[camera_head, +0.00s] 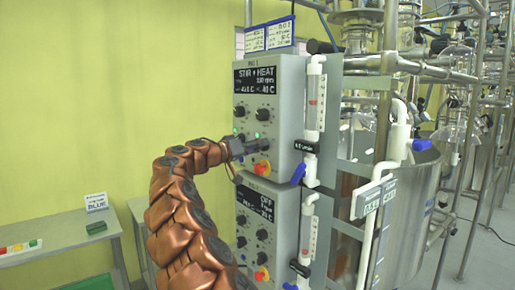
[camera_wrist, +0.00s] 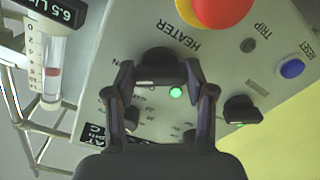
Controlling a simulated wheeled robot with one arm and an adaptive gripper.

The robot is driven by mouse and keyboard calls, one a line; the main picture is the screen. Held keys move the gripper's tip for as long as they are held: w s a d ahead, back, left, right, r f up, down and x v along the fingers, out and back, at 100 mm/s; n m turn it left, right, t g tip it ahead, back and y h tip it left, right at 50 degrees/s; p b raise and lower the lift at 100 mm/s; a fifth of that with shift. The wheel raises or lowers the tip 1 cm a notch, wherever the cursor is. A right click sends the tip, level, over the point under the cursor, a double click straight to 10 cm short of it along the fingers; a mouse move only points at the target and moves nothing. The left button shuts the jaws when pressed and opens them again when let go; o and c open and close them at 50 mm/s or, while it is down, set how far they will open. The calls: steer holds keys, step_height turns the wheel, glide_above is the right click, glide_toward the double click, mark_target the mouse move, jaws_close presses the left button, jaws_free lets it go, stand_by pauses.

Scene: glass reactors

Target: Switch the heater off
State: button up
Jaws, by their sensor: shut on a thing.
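The heater knob (camera_wrist: 160,66) is black and sits by the HEATER lettering in the wrist view, upside down there. My gripper (camera_wrist: 160,82) has its two fingers closed on the knob's sides, one left and one right. A green lamp (camera_wrist: 176,92) glows beside the knob. In the head view my gripper (camera_head: 243,147) is at the lower part of the upper control box (camera_head: 297,75) and hides the knob. The upper display (camera_head: 255,80) reads STIR + HEAT.
A red emergency button (camera_wrist: 222,8) on yellow is close to the knob. A second black knob (camera_wrist: 243,108) and a blue RESET button (camera_wrist: 291,68) are near. A lower control box (camera_head: 289,215) reads OFF. A clear tube (camera_head: 314,100) stands right of the upper box.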

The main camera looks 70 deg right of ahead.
steer(key=shift+n, duration=0.6)
steer(key=n+p, duration=0.1)
steer(key=n, duration=0.3)
steer(key=shift+r, duration=0.15)
steer(key=n+p, duration=0.2)
steer(key=n, duration=0.2)
steer(key=shift+n+p, duration=0.5)
steer(key=shift+n, duration=0.5)
steer(key=o, duration=1.2)
steer(key=shift+c, duration=0.2)
steer(key=shift+a, duration=0.1)
